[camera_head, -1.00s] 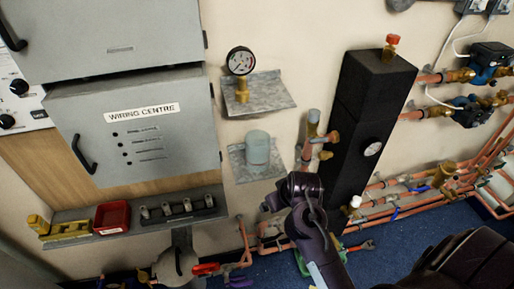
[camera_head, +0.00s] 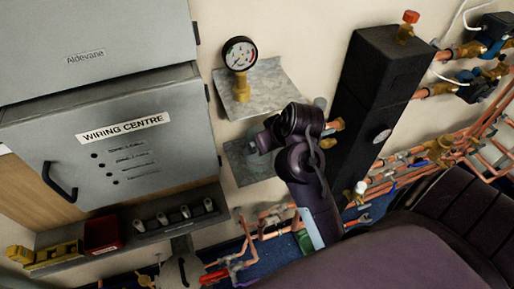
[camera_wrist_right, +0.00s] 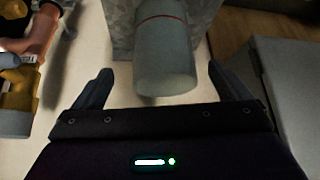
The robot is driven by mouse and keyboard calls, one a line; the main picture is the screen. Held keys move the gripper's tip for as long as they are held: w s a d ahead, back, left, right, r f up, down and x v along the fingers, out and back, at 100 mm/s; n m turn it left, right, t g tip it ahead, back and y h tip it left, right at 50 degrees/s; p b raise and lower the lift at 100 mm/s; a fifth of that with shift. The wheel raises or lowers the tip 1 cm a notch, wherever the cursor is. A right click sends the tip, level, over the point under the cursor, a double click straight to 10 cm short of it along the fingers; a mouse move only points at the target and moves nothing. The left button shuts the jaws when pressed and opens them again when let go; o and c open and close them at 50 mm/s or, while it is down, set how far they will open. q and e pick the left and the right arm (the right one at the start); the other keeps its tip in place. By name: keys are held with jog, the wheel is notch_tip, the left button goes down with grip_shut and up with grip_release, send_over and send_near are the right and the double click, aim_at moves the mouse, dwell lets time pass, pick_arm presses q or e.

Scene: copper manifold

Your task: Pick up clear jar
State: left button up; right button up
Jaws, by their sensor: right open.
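The clear jar (camera_wrist_right: 165,50), a pale grey see-through cylinder with a thin red line, stands on a small metal wall shelf in the wrist view. My right gripper (camera_wrist_right: 160,82) is open, with one finger on each side of the jar's near end. The jar is not clamped, and I cannot tell whether a finger touches it. In the head view my right gripper and wrist cover most of the jar and part of its shelf (camera_head: 238,165). My left gripper is not in view.
A pressure gauge (camera_head: 239,54) on a brass fitting stands on a metal shelf (camera_head: 268,87) just above. The wiring centre box (camera_head: 120,150) is left of the jar. A black column (camera_head: 375,90) and copper pipes (camera_head: 462,155) are to the right.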

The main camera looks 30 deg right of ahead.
jog(key=b+x, duration=0.2)
jog(key=shift+a+f, duration=0.15)
jog(key=shift+f, duration=0.3)
jog(key=b+x, duration=0.2)
jog(key=shift+w+f, duration=0.2)
jog(key=shift+w, duration=0.15)
jog(key=shift+r, duration=0.1)
jog(key=c, duration=0.6)
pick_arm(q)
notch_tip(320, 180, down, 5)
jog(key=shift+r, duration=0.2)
pick_arm(e)
jog(key=c, duration=0.5)
